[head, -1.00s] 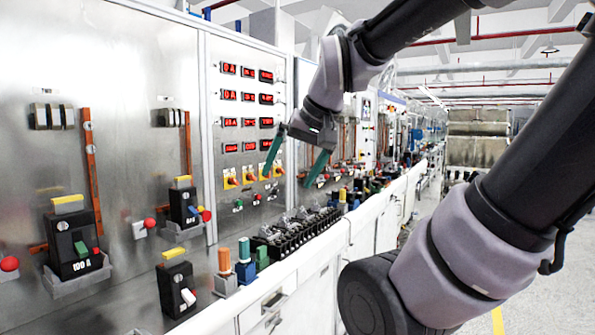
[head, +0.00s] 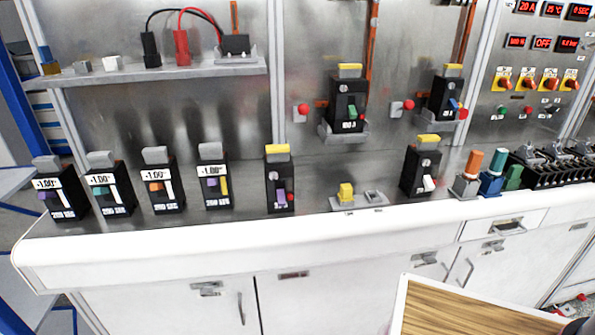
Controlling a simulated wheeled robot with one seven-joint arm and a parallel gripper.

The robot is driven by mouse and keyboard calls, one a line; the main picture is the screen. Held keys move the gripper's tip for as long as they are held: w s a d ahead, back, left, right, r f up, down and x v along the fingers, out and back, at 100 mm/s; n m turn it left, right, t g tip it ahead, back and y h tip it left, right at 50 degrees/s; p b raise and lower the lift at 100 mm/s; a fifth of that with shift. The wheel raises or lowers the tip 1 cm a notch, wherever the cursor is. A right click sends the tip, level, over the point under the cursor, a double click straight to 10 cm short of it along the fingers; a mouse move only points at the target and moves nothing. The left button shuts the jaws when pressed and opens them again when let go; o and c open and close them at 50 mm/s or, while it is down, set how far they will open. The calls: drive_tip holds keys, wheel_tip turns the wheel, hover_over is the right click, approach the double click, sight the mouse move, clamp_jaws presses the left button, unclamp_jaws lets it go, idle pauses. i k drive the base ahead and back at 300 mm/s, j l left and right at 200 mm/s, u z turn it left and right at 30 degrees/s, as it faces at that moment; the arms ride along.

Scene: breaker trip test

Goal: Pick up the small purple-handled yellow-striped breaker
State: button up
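A black breaker (head: 215,178) with a grey top, a white label, a purple handle and a yellow vertical stripe stands upright on the bench, left of centre. To its right, a narrower black breaker (head: 279,180) has a yellow top and a purple handle, with a red button at its side. At the far left, another black breaker (head: 60,190) has a grey top, a purple handle and a white stripe. My gripper is outside the present view, so its state and its place relative to these breakers do not show.
Between them stand a green-handled breaker (head: 110,185) and an orange-handled breaker (head: 162,182). A yellow block on a grey plate (head: 360,201) and a white-handled breaker (head: 421,168) are to the right. A white-rimmed wooden surface (head: 480,308) is in front, lower right.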

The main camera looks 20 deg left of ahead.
sight(278, 159)
drive_tip(key=u, duration=1.55)
